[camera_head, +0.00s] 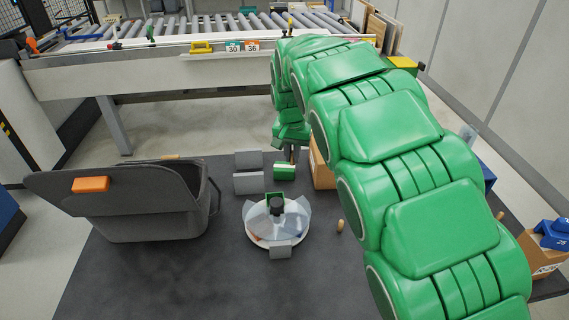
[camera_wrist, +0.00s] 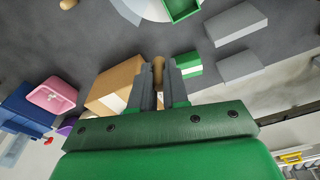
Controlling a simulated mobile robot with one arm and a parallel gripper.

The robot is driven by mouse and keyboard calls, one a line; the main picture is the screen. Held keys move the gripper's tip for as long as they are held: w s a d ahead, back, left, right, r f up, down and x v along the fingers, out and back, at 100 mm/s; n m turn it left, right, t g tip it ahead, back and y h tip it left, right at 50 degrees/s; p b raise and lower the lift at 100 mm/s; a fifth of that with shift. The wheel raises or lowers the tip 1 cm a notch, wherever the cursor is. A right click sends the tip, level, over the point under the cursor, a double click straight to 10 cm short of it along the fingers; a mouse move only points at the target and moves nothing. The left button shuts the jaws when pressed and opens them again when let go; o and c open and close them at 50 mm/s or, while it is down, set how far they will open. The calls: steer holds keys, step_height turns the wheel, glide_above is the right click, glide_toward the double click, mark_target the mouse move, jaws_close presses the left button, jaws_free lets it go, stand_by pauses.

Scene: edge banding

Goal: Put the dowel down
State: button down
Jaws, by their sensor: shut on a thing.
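My gripper (camera_wrist: 158,88) is shut on a small tan wooden dowel (camera_wrist: 158,70), which sits between its two grey fingers in the wrist view. The held dowel is too small to make out clearly there. Whether it touches anything below cannot be told. Another dowel (camera_head: 340,226) stands on the mat to the right of the round dispenser, and one more (camera_head: 500,215) shows at the right.
A round white dispenser (camera_head: 258,236) with clear sections stands mid-mat. Two grey blocks (camera_head: 248,183) lie left of the green box. A grey bin (camera_head: 130,215) stands left. A roller conveyor (camera_head: 150,75) runs behind. In the wrist view, a pink tray (camera_wrist: 52,96) lies left. The near mat (camera_head: 190,285) is clear.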

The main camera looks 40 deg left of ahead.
steer(key=shift+w+a+f, duration=2.15)
steer(key=shift+a+f, duration=0.2)
steer(key=shift+a, duration=0.05)
steer(key=shift+w+a+f, duration=2.15)
steer(key=shift+a+f, duration=0.15)
steer(key=shift+a, duration=0.1)
steer(key=shift+w+a+f, duration=0.1)
steer(key=shift+a+f, duration=0.05)
steer(key=shift+f, duration=0.05)
steer(key=shift+f, duration=1.6)
steer(key=c, duration=1.1)
jaws_free()
steer(key=shift+f, duration=0.1)
